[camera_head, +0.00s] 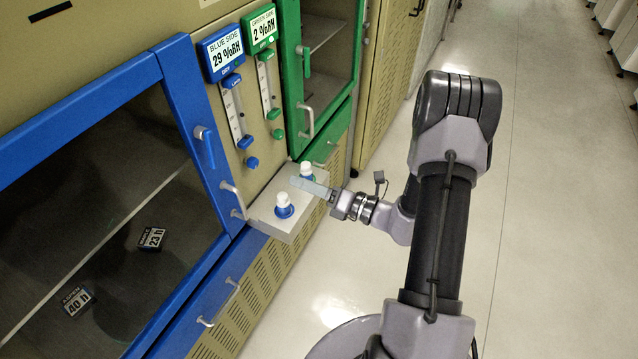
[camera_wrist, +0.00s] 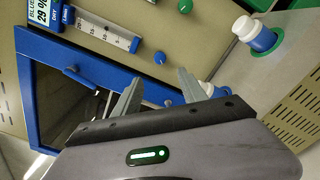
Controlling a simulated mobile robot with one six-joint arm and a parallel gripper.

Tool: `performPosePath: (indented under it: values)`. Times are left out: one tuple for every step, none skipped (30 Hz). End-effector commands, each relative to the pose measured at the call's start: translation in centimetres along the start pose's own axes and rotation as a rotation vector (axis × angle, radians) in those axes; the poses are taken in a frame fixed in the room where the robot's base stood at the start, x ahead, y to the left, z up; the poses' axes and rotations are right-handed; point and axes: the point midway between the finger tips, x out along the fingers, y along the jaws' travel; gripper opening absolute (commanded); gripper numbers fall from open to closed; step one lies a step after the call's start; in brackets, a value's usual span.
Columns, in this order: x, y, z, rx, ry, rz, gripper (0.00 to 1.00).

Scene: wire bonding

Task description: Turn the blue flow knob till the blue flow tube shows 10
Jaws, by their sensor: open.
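The blue flow knob (camera_head: 252,162) is a small round knob on the panel, below the blue flow tube (camera_head: 235,112). In the wrist view the knob (camera_wrist: 160,57) lies just beyond the fingertips, near the gap between them. The tube (camera_wrist: 104,32) is a clear strip with a printed scale and blue end blocks; its reading is too small to tell. My gripper (camera_head: 311,188) is right of and below the knob in the head view, above the shelf. In the wrist view my gripper (camera_wrist: 158,80) has its fingers spread and empty, apart from the knob.
A shelf (camera_head: 262,216) juts out below the panel, with two white-capped bottles (camera_head: 284,203) (camera_head: 306,170). A green knob (camera_head: 277,134) and green tube (camera_head: 267,88) stand right of the blue ones. A blue cabinet door (camera_head: 185,90) is at left.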

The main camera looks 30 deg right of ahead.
Motion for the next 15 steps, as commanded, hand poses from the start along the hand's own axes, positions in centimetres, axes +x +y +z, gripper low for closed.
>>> performPosePath:
  values:
    - [-1.3,0.1,0.2,0.003,-0.004,-0.003,0.49]
    - [-1.9,0.1,0.2,0.003,-0.004,-0.003,0.49]
    - [-2.7,0.1,0.2,0.002,-0.004,-0.003,0.49]
    - [-3.1,0.1,0.1,0.001,-0.003,-0.002,0.49]
    - [-3.5,0.0,0.1,0.001,-0.003,-0.002,0.49]
    - [-4.0,0.0,0.1,0.0,-0.002,-0.001,0.49]
    - [-4.2,0.0,0.1,0.0,-0.001,0.0,0.49]
    - [-4.3,0.0,0.0,0.0,-0.001,0.0,0.49]
    - [-4.5,0.0,0.0,0.0,-0.001,0.0,0.49]
    - [-4.5,0.0,0.0,0.0,0.0,0.0,0.49]
    - [-4.5,0.0,0.0,0.0,0.0,0.0,0.49]
    - [-4.5,0.0,-0.1,0.0,0.0,0.001,0.49]
    - [-4.5,0.0,-0.1,0.0,0.0,0.001,0.49]
    - [-4.5,0.0,-0.1,0.0,0.0,0.001,0.49]
    - [-4.5,0.0,-0.1,0.0,0.0,0.001,0.49]
